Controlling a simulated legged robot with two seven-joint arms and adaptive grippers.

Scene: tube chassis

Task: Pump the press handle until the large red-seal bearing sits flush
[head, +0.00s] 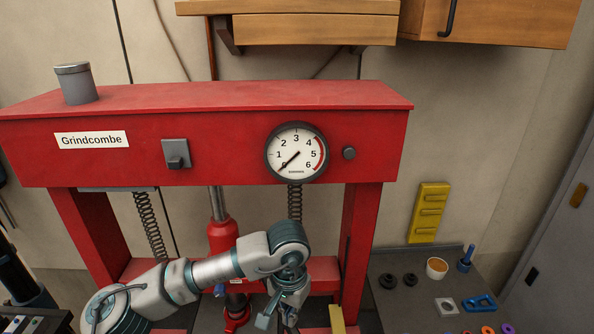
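The red press (210,147) fills the left and middle of the head view, with a red ram cylinder (222,238) at its centre. The round gauge (296,152) on its top beam has its needle near 0. My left gripper (277,319) points down in front of the press's lower part, right of the ram. Its fingers look spread apart with nothing seen between them. My arm hides part of the press's lower middle. I cannot make out the pump handle or the large red-seal bearing. My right gripper is not in view.
A dark bench (408,311) at the right holds two dark rings, a small cup (437,268), a blue pin (467,257) and a blue link (479,303). A yellow rack (429,212) hangs on the wall. Wooden cabinets (315,30) hang above.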

